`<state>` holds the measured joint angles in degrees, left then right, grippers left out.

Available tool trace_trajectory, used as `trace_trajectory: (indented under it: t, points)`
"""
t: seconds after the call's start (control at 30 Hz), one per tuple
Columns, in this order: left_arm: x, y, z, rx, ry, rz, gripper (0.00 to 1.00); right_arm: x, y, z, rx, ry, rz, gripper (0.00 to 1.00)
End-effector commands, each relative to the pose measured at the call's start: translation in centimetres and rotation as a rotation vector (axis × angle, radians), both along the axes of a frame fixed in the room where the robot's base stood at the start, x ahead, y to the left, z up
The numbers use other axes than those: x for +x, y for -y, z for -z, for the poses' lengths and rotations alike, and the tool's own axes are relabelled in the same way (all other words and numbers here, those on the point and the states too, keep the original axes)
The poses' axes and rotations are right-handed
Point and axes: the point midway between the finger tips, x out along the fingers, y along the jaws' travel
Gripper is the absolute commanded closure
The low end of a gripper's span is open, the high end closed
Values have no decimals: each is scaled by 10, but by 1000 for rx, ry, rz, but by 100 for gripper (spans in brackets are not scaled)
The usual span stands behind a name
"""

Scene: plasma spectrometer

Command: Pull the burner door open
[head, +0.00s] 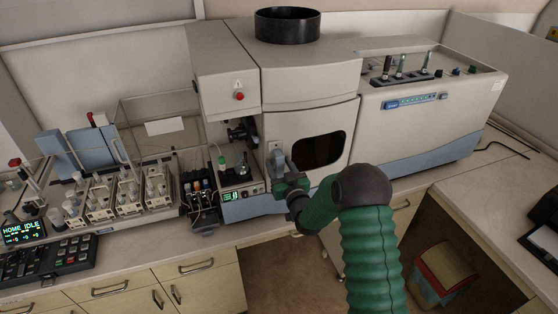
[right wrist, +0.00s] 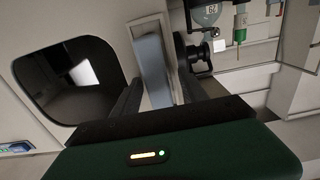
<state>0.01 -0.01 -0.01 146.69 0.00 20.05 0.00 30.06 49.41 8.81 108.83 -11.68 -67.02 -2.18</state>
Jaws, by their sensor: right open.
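The burner door (head: 346,117) is a pale panel with a dark rounded window (head: 318,151) on the front of the spectrometer. It looks flush with the cabinet front. In the right wrist view the dark window (right wrist: 75,78) is at left. An upright grey-blue handle (right wrist: 153,70) stands at the door's edge. My right gripper (head: 279,168) is in front of the handle. Its dark open fingers (right wrist: 158,95) lie on either side of the handle; I cannot tell if they touch it. My left gripper is not in view.
Left of the door is an open bay with a small flask and fittings (head: 243,165). A sampler with bottles (head: 115,190) and a keypad (head: 68,258) stand farther left. Drawers (head: 197,270) are below the bench.

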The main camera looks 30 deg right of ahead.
Motion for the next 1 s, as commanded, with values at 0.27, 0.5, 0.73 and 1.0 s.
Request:
trace_trajectory:
  t: [0.27,0.5,0.73,1.0]
  points:
    - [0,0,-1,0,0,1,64,3,1,-1,-1,3,1,49]
    - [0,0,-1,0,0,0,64,3,0,-1,-2,3,1,79]
    - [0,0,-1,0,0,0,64,4,1,-1,0,1,-1,100]
    - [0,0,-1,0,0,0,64,4,1,0,0,0,0,100]
